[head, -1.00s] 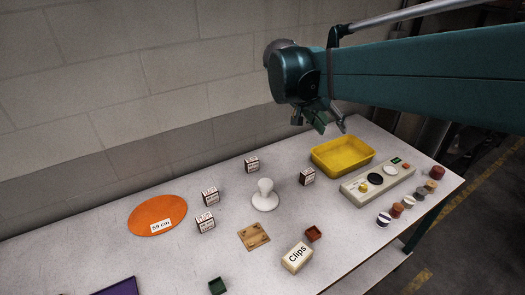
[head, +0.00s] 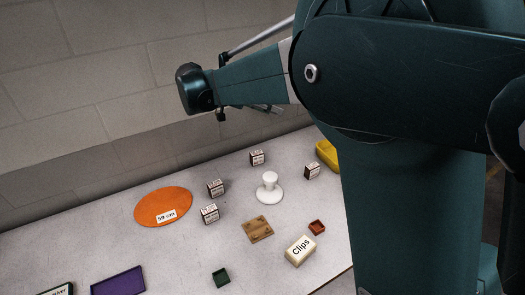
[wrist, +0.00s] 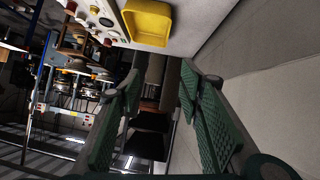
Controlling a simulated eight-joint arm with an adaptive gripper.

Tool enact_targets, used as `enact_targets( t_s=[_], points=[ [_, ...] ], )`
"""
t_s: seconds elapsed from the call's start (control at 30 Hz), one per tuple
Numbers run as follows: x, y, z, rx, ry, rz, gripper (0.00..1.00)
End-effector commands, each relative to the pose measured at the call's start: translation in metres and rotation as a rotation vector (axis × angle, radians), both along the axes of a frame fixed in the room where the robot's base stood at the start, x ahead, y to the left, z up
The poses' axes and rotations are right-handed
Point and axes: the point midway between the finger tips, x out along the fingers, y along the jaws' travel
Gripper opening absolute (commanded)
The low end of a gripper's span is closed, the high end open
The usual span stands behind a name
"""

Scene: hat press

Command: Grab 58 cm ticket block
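Several small white-and-dark ticket blocks stand on the table in the head view: one at the back (head: 257,157), two near the orange disc (head: 216,188) (head: 210,214), and one to the right (head: 312,171). Their printing is too small to read, so I cannot tell which is the 58 cm one. My gripper (head: 266,108) is above the table's back edge, partly hidden behind my arm, apart from all the blocks. In the wrist view its two green padded fingers (wrist: 160,85) are spread, with nothing between them.
An orange disc (head: 163,202) labelled 59 cm lies at the left. A white knobbed stamp (head: 269,190), wooden plate (head: 257,230), Clips box (head: 300,250), small red tray (head: 317,227), green tray (head: 221,278) and purple tray (head: 118,282) surround the blocks. A yellow bin (wrist: 148,22) is at the right.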

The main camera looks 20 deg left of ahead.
Motion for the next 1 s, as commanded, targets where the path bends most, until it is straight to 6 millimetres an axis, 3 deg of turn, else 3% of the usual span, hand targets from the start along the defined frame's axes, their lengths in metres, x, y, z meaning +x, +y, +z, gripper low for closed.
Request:
enact_targets(
  t_s=[0.2,0.63,1.0],
  points=[
    [-0.003,0.056,-0.016,-0.01,-0.099,-0.033,0.37],
    [-0.015,0.121,-0.038,-0.014,-0.235,-0.074,0.37],
    [-0.014,0.119,-0.135,-0.013,-0.235,-0.077,0.37]
  ],
)
